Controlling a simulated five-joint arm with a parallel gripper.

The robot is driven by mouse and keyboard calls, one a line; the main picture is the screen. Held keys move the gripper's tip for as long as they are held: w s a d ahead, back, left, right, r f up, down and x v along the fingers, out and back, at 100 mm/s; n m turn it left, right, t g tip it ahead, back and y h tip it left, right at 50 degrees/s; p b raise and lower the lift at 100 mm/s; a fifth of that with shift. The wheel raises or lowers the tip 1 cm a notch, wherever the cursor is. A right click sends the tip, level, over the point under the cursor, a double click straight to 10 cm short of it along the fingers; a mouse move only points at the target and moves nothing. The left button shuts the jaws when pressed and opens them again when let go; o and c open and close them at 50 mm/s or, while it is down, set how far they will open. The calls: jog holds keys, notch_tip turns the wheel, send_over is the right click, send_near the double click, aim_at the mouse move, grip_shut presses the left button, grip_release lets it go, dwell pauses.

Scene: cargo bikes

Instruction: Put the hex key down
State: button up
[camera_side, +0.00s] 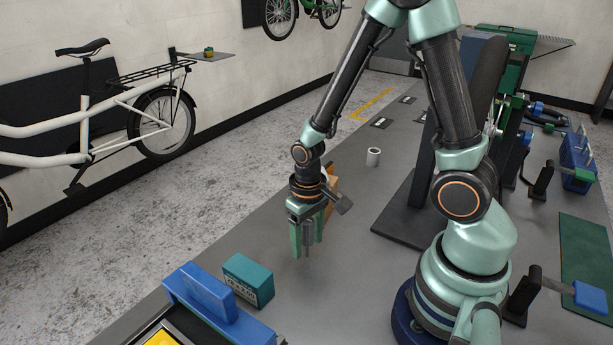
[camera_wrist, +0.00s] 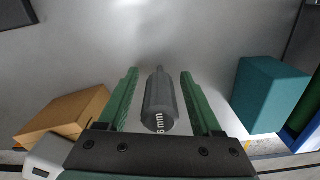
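The hex key (camera_side: 308,236) is a dark grey upright tool between my gripper's (camera_side: 307,250) green fingers in the side view. I cannot tell whether the shaft's tip touches the bench.
A small white cup (camera_side: 373,157) stands farther back. The bench around the fingers is clear.

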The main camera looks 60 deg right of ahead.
jog(key=shift+r, duration=0.1)
notch_tip(320, 180, up, 12)
jog(key=shift+f, duration=0.1)
notch_tip(320, 180, up, 11)
jog(key=a+n+t, duration=0.1)
jog(key=n+t, duration=0.1)
jog(key=t, duration=0.3)
jog(key=shift+s+t, duration=0.3)
jog(key=shift+s, duration=0.15)
